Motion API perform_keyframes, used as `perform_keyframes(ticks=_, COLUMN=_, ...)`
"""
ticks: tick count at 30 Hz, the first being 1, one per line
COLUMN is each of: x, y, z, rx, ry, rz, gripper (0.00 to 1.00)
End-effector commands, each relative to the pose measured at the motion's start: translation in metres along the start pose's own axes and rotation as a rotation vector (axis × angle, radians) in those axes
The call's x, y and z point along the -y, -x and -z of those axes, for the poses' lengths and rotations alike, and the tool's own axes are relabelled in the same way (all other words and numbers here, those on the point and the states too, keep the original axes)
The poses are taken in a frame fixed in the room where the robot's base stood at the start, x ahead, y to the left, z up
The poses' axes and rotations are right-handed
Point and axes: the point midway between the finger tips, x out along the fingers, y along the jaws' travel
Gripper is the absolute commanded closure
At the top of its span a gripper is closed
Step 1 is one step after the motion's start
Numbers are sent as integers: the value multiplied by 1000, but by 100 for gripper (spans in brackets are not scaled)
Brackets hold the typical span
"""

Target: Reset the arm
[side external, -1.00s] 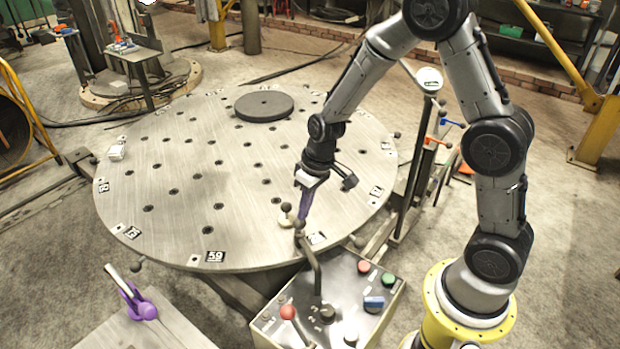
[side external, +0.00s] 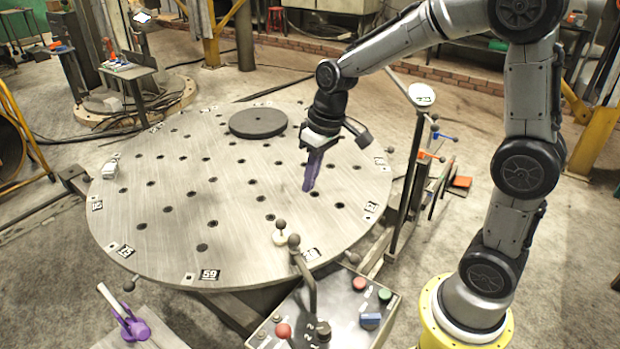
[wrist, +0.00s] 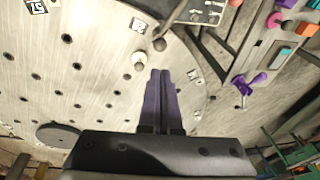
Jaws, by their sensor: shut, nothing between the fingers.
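My gripper (side external: 308,189) has purple fingers that are shut with nothing between them. In the side view it points down above the right part of the large round table (side external: 160,235), apart from the control box. In the wrist view the shut fingers (wrist: 160,72) point toward the table's rim, beside a small pale knob.
A control box (side external: 340,320) with coloured buttons and a lever (side external: 305,275) stands at the table's near edge. A dark disc (side external: 258,122) lies on the table's far part. A post with a round white top (side external: 421,94) rises at the right. A purple clamp (side external: 133,325) is at lower left. The table's middle is clear.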

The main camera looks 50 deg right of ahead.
Motion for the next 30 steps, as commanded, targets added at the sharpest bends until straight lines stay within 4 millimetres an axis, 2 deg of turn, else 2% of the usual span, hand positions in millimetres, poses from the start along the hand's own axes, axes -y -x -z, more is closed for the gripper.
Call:
perform_keyframes(ticks=6, x=2, y=5, z=1, rx=-15, ry=7, rz=0, gripper=100)
perform_keyframes(ticks=8, x=5, y=15, z=3, rx=-43, ry=15, rz=-2, gripper=100)
perform_keyframes(ticks=11, x=13, y=41, z=-3, rx=-109, ry=38, rz=-6, gripper=100)
perform_keyframes(ticks=15, x=23, y=82, z=-32, rx=-205, ry=78, rz=-24, gripper=100)
perform_keyframes(ticks=21, x=30, y=117, z=-92, rx=-309, ry=103, rz=-53, gripper=100)
perform_keyframes(ticks=25, x=29, y=124, z=-131, rx=-354, ry=103, rz=-72, gripper=100)
perform_keyframes(ticks=30, x=22, y=116, z=-170, rx=-366, ry=83, rz=-95, gripper=100)
